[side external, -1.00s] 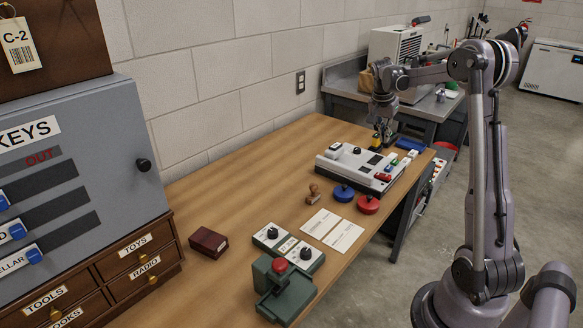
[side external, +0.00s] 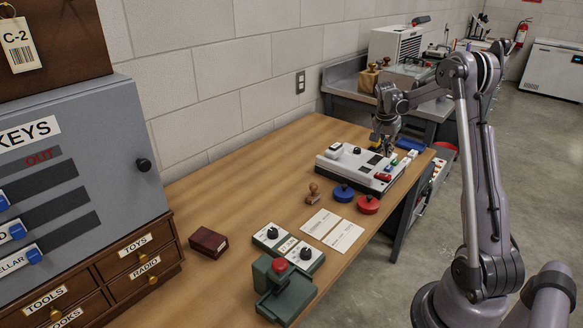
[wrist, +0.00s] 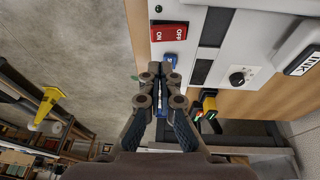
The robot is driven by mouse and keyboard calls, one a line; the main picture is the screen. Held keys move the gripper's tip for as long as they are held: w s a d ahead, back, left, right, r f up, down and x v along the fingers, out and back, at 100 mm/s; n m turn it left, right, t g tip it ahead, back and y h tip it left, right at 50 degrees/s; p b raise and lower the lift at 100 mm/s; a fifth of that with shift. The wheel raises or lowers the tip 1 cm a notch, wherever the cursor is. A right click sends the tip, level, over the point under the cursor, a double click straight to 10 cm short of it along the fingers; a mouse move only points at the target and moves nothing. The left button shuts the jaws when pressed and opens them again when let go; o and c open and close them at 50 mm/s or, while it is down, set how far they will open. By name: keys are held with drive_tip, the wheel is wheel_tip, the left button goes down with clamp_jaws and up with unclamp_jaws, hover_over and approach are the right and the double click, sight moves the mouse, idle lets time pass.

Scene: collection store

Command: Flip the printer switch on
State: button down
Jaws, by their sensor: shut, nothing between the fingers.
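The printer (side external: 345,163) is a white box with black parts at the far end of the wooden table. Its red switch (side external: 383,177) sits near its front right edge. In the wrist view the red switch (wrist: 169,33) is a rocker marked ON and OFF, at the top of the picture. My gripper (side external: 387,153) is over the printer's far end, pointing down. In the wrist view my gripper (wrist: 160,74) is shut and empty, with its tips just below the red switch and by a blue part (wrist: 171,60). I cannot tell whether the tips touch anything.
A black knob (wrist: 238,77) is on the printer's panel. A yellow and black object (wrist: 208,104) stands beyond the printer. Blue (side external: 343,193) and red (side external: 368,205) round objects, a wooden stamp (side external: 313,194) and white cards (side external: 332,229) lie nearer.

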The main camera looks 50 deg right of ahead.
hover_over(388, 176)
drive_tip(key=f, duration=0.5)
drive_tip(key=shift+w+a+f, duration=0.2)
drive_tip(key=shift+w+f, duration=0.15)
drive_tip(key=shift+s+f, duration=0.15)
drive_tip(key=shift+f, duration=0.75)
drive_tip(key=shift+s+f+t, duration=0.4)
drive_tip(key=shift+f+t, duration=0.1)
drive_tip(key=shift+t, duration=0.1)
drive_tip(key=shift+w, duration=0.15)
drive_tip(key=shift+r, duration=0.1)
drive_tip(key=shift+w+r, duration=0.2)
drive_tip(key=shift+w, duration=0.55)
drive_tip(key=shift+r, duration=0.1)
